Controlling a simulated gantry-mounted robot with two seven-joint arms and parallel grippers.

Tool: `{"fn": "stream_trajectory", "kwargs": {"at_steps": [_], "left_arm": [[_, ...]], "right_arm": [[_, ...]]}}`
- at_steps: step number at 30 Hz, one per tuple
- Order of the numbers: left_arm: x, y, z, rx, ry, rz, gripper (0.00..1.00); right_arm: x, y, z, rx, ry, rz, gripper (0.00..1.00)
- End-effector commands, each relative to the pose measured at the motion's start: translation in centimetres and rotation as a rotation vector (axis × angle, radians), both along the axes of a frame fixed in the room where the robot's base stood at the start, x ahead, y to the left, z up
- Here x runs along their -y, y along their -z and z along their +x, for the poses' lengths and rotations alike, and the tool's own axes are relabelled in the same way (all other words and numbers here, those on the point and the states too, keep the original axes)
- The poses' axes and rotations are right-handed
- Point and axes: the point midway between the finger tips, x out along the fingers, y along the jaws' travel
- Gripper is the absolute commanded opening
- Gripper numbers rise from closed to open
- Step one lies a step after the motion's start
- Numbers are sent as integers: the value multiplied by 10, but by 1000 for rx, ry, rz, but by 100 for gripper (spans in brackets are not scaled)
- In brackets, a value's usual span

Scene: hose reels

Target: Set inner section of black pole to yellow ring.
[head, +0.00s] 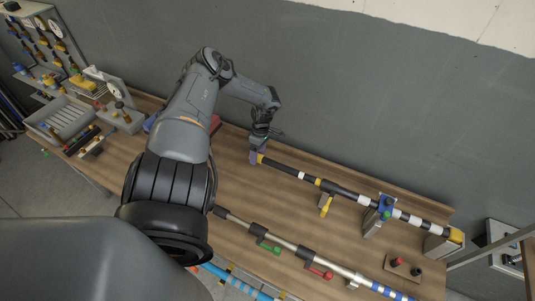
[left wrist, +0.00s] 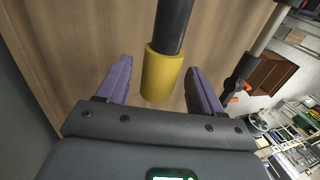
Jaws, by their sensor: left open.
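The black pole (head: 340,190) lies slantwise across the bench, with white bands and a yellow ring (head: 318,182) along it. Its near-gripper end has a yellow tip (left wrist: 163,75), shown large in the left wrist view. The thinner inner section (head: 280,166) runs from that tip toward the yellow ring. My left gripper (head: 257,157) is at this end. In the left wrist view its purple fingers (left wrist: 158,84) are open, one on each side of the yellow tip, with gaps visible. My right gripper is not in view.
A blue bracket (head: 385,206) with a green knob and a yellow lever (head: 326,205) sit along the black pole. A silver pole (head: 285,243) with green and red levers lies in front. Trays and tools are at left. A grey wall stands behind the bench.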

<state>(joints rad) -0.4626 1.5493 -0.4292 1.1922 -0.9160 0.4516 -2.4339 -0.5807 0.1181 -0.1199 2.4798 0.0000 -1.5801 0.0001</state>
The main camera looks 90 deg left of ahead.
Motion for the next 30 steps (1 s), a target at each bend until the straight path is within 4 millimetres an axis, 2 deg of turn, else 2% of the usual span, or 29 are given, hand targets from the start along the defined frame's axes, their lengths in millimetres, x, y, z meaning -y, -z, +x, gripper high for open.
{"fn": "stream_trajectory", "kwargs": {"at_steps": [5,18,24,30], "left_arm": [[-4,-14,2,-1,2,4,67],[-19,-83,11,-1,1,2,67],[-23,-100,14,1,2,1,67],[-24,-104,14,0,0,0,67]], "right_arm": [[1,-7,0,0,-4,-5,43],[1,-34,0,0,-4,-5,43],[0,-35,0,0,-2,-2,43],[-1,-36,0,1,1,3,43]]}}
